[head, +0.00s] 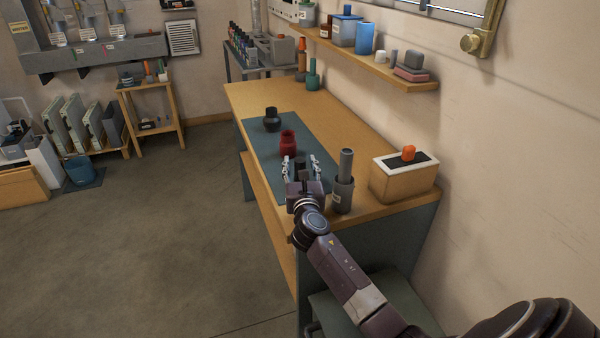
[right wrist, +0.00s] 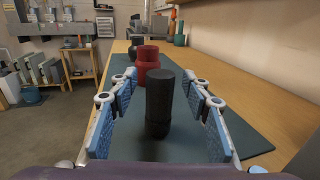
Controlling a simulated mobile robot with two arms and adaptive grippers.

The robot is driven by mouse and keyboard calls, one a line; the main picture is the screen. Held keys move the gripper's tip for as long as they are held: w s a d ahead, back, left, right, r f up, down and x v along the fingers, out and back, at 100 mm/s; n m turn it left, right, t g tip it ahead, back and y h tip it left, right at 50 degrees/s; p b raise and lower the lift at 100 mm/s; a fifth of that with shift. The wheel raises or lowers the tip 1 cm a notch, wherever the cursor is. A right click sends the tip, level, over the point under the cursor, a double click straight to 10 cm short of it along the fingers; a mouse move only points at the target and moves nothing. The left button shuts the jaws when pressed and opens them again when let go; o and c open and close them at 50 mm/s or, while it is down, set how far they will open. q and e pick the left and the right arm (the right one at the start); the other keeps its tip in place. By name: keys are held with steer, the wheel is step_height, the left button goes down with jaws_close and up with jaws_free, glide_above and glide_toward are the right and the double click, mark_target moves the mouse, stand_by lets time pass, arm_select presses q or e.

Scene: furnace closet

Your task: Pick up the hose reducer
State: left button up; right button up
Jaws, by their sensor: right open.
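A dark grey, slightly stepped cylinder (right wrist: 158,104), which looks like the hose reducer, stands upright on the blue-grey mat (head: 259,146). My right gripper (head: 300,164) is open at the near end of the mat. Its fingers are on either side of the dark cylinder, with visible gaps in the right wrist view (right wrist: 161,88). A red stepped piece (head: 288,142) stands just behind it on the mat, and also shows in the right wrist view (right wrist: 147,60). A black stepped piece (head: 271,122) stands farther back. My left gripper is not in view.
A grey cup with a tube (head: 343,190) stands close to the right of my gripper. A wooden box (head: 404,180) with an orange piece (head: 408,153) is farther right. Green bottles (head: 312,76) stand at the bench's back; a wall shelf (head: 385,72) hangs above.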

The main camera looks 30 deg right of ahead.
steer(key=shift+c, duration=0.3)
steer(key=c, duration=0.5)
jaws_close()
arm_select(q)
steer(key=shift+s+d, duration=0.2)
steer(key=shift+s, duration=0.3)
arm_select(e)
steer(key=shift+r, duration=0.1)
